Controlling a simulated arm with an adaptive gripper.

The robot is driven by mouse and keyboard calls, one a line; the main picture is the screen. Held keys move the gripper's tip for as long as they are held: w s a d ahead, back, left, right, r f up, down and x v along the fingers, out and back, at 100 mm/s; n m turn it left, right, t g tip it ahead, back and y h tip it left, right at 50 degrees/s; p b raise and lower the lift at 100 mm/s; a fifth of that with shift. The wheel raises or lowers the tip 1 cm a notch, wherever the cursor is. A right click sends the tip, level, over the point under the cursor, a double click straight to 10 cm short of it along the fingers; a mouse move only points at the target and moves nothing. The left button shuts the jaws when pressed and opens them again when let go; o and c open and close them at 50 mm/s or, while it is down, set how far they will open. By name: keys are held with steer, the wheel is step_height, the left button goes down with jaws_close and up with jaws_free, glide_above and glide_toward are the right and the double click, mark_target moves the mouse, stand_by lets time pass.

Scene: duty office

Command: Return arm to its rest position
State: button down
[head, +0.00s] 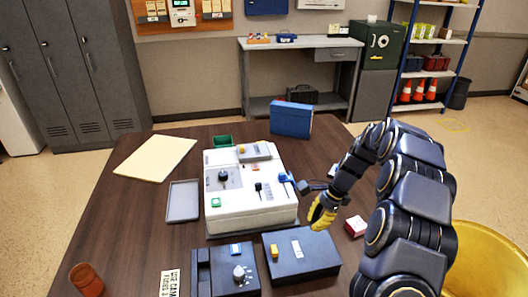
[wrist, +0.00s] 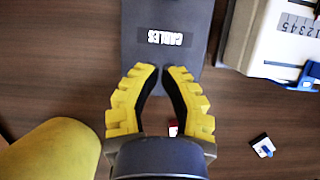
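My arm reaches up from the lower right in the head view and bends down over the table. My gripper (head: 318,222) has yellow, ridged fingers and hangs near the right side of the white machine (head: 250,205), by a dark box (head: 315,262). In the wrist view, the fingertips of my gripper (wrist: 160,70) come together with only a thin gap, and nothing shows held between them. A dark surface with a CABLES label (wrist: 165,38) lies ahead of the tips.
A second dark box (head: 220,280), a grey tray (head: 183,200), a blue case (head: 291,119) and a brown cup (head: 86,280) are on the table (head: 130,225). The table's left part is mostly clear.

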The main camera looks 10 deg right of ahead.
steer(key=s+a+r+n+g+h, duration=0.1)
steer(key=s+a+r+n, duration=0.9)
steer(key=s+a+r, duration=0.25)
steer(key=s+r+n+h, duration=0.2)
steer(key=s+n, duration=0.6)
steer(key=s, duration=1.1)
steer(key=shift+s+r+g+h, duration=0.25)
steer(key=shift+g+h, duration=0.15)
steer(key=shift+h, duration=0.3)
